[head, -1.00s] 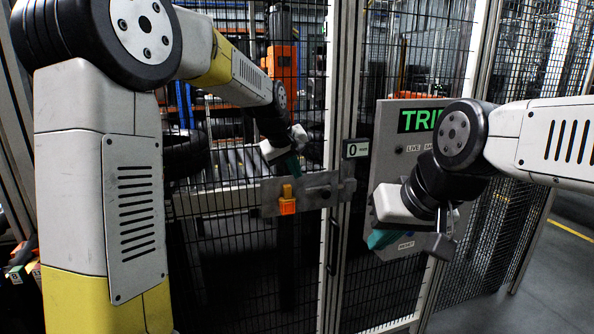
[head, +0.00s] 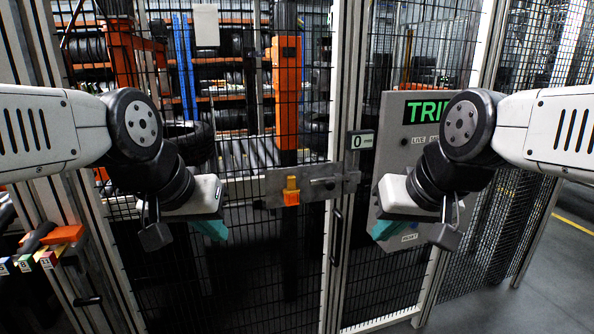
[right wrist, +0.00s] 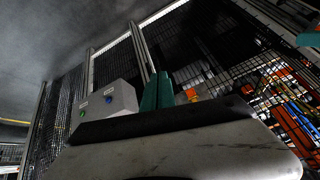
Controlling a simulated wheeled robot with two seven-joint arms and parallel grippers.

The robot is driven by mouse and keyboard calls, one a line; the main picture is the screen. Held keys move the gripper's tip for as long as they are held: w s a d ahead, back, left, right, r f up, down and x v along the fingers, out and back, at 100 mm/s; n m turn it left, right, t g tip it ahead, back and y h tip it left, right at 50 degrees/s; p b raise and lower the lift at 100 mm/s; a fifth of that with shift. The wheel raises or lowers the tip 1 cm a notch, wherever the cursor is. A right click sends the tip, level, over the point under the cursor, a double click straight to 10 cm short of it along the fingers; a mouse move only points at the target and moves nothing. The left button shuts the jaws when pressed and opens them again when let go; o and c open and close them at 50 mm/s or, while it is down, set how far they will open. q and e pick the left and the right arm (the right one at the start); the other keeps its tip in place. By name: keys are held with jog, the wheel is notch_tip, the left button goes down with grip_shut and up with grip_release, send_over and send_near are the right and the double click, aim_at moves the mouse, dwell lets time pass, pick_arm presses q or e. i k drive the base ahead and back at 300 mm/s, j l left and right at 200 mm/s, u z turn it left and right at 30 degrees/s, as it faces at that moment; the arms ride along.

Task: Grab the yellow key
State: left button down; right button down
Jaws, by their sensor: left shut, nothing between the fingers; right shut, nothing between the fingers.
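The yellow key (head: 291,182) stands upright in an orange block on a grey metal latch plate (head: 258,190) fixed across the mesh gate. My left gripper (head: 211,230), with teal fingers, is shut and empty, to the left of the key and a little lower, apart from it. My right gripper (head: 385,230) is shut and empty, to the right of the key, in front of the lower part of the grey control box. Its teal fingers also show together in the right wrist view (right wrist: 157,92). A small yellow-orange spot right of them there may be the key.
The grey control box (head: 388,135) with a green lit display stands right of the gate post; it also shows in the right wrist view (right wrist: 107,105). A door handle (head: 336,235) is below the latch. Coloured tagged items (head: 50,245) hang at the left. Shelves and tyres are behind the mesh.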

aim_at(291, 188)
jog(key=i+l, duration=0.7)
jog(key=i+j+u, duration=0.05)
